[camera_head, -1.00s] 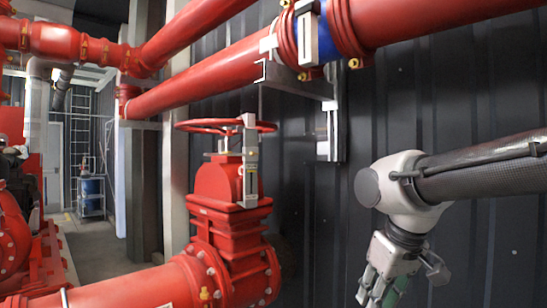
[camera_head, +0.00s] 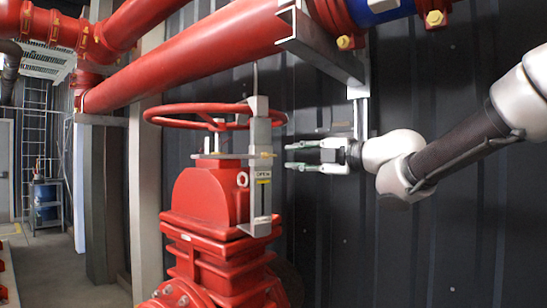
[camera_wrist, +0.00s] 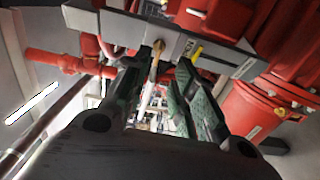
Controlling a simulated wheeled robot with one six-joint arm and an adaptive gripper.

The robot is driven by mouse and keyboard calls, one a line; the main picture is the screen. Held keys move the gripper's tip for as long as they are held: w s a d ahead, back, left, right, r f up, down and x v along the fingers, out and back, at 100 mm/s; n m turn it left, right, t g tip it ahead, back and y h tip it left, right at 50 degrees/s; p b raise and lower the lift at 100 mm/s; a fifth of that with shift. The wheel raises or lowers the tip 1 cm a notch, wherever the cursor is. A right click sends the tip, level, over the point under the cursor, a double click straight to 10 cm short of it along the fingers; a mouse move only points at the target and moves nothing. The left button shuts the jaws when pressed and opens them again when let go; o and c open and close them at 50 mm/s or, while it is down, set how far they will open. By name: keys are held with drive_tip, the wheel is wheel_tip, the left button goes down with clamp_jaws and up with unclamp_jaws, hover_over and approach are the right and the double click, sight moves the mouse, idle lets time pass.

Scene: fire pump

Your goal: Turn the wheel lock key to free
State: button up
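The red handwheel (camera_head: 200,113) sits on top of the red valve (camera_head: 207,200). A grey upright lock bracket (camera_head: 262,200) with an OPEN label stands at the wheel's right edge. A small brass piece, apparently the lock key (camera_head: 266,155), sticks out of the bracket. My gripper (camera_head: 290,156) is open and level, pointing left, with its green fingertips just right of the bracket. In the wrist view the brass key (camera_wrist: 157,58) shows between and just beyond the fingertips (camera_wrist: 168,75), nearer the left finger. I cannot tell whether any finger touches it.
A large red pipe (camera_head: 190,60) on a grey wall bracket (camera_head: 318,50) runs above the wheel and gripper. The dark corrugated wall (camera_head: 440,230) is close behind. A blue drum (camera_head: 45,198) on a cart stands far left. Space below my gripper is free.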

drive_tip(key=x, duration=0.8)
drive_tip(key=shift+w+a+r, duration=0.1)
drive_tip(key=shift+w+a, duration=0.05)
drive_tip(key=shift+a, duration=0.1)
clamp_jaws()
